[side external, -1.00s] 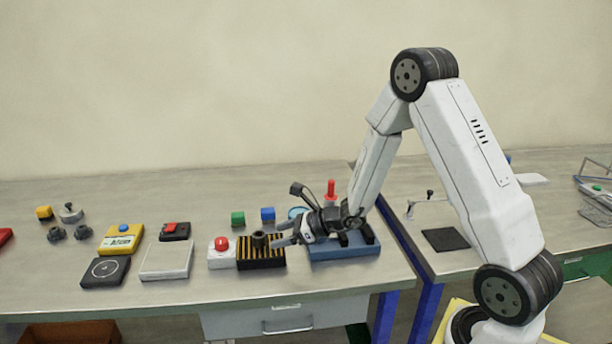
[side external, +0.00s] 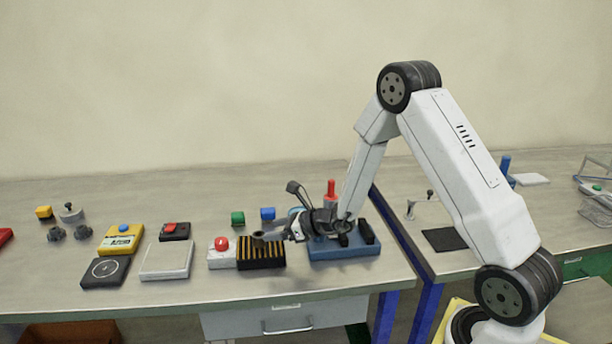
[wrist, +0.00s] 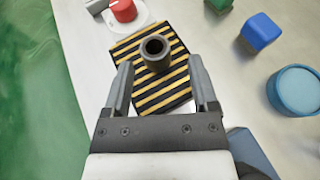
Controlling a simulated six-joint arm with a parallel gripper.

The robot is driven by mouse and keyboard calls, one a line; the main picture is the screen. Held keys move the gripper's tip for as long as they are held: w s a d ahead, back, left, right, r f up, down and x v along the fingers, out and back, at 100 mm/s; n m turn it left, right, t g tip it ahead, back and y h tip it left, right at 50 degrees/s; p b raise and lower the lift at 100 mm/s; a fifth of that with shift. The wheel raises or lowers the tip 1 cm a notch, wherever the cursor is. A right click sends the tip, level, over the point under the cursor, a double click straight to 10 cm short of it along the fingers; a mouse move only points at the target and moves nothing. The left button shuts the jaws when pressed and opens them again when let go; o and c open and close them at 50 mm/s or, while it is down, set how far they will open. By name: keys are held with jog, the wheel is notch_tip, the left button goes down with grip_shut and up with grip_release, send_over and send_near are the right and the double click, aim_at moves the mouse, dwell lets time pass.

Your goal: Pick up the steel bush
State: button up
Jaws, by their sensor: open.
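The steel bush (wrist: 155,50) is a dark grey ring-shaped cylinder with an open bore. It stands upright on a black-and-yellow striped block (wrist: 184,82). In the side view, the bush (side external: 258,239) is at the left end of my gripper and partly hard to separate from it. My gripper (side external: 276,237) is low over the striped block. In the wrist view, my gripper (wrist: 161,82) is open and empty. Its two fingers straddle the striped block, and the bush lies just beyond the fingertips, roughly centred between them.
A red button on a white base (side external: 222,252) stands close left of the block. A blue block (side external: 268,213), a green block (side external: 237,218) and a blue round container (wrist: 296,90) are nearby. A blue fixture (side external: 345,250) lies under my wrist.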

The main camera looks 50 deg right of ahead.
aim_at(256, 234)
jog(key=shift+x, duration=2.6)
jog(key=shift+f, duration=0.15)
jog(key=shift+s, duration=0.1)
grip_shut()
